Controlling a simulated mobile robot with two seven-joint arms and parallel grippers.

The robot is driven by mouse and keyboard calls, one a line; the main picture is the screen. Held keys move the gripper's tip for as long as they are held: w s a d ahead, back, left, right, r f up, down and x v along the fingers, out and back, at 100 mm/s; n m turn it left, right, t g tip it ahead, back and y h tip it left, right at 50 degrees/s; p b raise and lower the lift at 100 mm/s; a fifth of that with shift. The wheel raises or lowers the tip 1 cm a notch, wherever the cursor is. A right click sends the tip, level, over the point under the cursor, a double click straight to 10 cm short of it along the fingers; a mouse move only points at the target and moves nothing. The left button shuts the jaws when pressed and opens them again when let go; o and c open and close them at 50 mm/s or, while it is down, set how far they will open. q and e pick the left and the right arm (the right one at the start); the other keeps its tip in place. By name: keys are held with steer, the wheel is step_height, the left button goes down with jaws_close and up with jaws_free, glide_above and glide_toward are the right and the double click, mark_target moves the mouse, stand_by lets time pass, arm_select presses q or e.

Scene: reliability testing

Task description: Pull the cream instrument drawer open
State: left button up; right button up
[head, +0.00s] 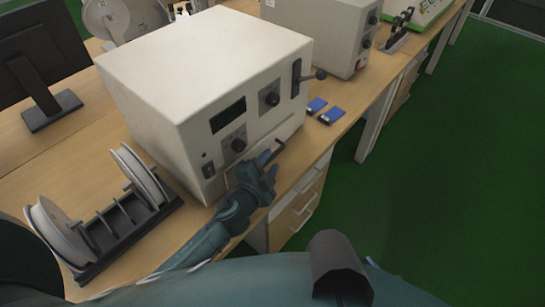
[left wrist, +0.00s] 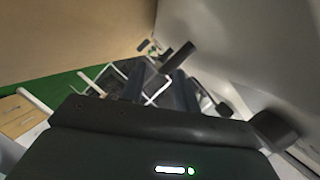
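The cream instrument (head: 205,75) is a large box on the wooden bench, with a dark display and knobs on its front. Its drawer is low on the front, largely hidden behind my left gripper. The drawer's dark bar handle (head: 273,153) sticks out just beyond the fingertips; a dark bar that looks like this handle (left wrist: 178,57) shows in the left wrist view. My left gripper (head: 268,171) is close to the handle, its two fingers (left wrist: 160,84) apart with a gap between them. I cannot tell whether they touch the handle. The drawer appears shut. My right gripper is not in view.
A rack with two grey spools (head: 115,215) stands left of the instrument. A monitor (head: 40,60) stands at the left. Bench drawers (head: 298,208) are below; green floor (head: 450,160) is clear.

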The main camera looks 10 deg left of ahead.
arm_select(q)
steer(key=shift+x, duration=1.4)
jaws_close()
